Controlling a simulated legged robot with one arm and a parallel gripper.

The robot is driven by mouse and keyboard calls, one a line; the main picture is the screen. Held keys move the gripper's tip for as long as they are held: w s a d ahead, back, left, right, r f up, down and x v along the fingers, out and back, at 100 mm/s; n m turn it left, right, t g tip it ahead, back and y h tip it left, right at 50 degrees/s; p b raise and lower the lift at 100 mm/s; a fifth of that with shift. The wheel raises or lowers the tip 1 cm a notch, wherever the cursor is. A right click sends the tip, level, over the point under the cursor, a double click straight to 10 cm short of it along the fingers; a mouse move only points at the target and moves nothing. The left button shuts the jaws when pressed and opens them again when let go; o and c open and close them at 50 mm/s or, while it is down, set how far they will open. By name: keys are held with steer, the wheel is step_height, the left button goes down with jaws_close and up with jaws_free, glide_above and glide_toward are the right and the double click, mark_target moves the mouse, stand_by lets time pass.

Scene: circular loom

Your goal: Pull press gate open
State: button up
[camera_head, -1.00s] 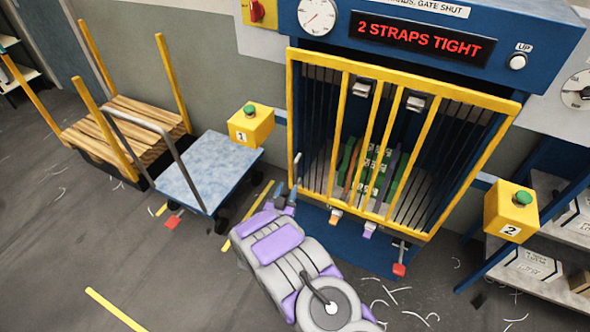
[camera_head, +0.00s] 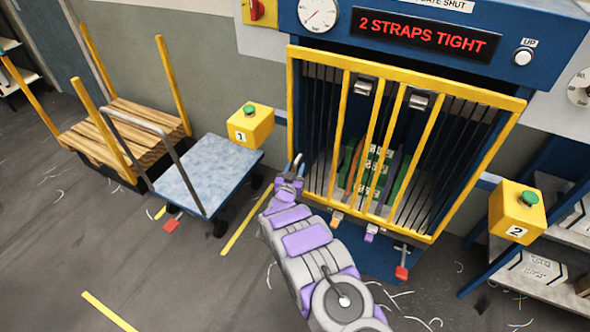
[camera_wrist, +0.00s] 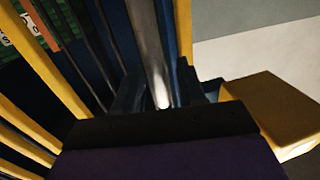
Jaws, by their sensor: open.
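The press gate (camera_head: 432,148) is a yellow barred frame across the front of the blue press, and it stands shut. A grey metal handle bar (camera_head: 297,162) runs up its left edge, and it also shows in the wrist view (camera_wrist: 148,45). My gripper (camera_head: 292,173) is at the gate's left edge, at this handle. In the wrist view the bar runs down between the dark fingers of my gripper (camera_wrist: 163,92), which are open. I cannot tell whether a finger touches it. Behind the bars lies a green strapped bundle (camera_head: 378,172).
The display (camera_head: 427,35) reads "2 STRAPS TIGHT". Yellow button box 1 (camera_head: 250,124) is left of the gate, and box 2 (camera_head: 516,211) is right of it. A blue-topped cart (camera_head: 208,175) stands at the left. Strap scraps lie on the floor.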

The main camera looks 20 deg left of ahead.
jaws_close()
stand_by(0.5)
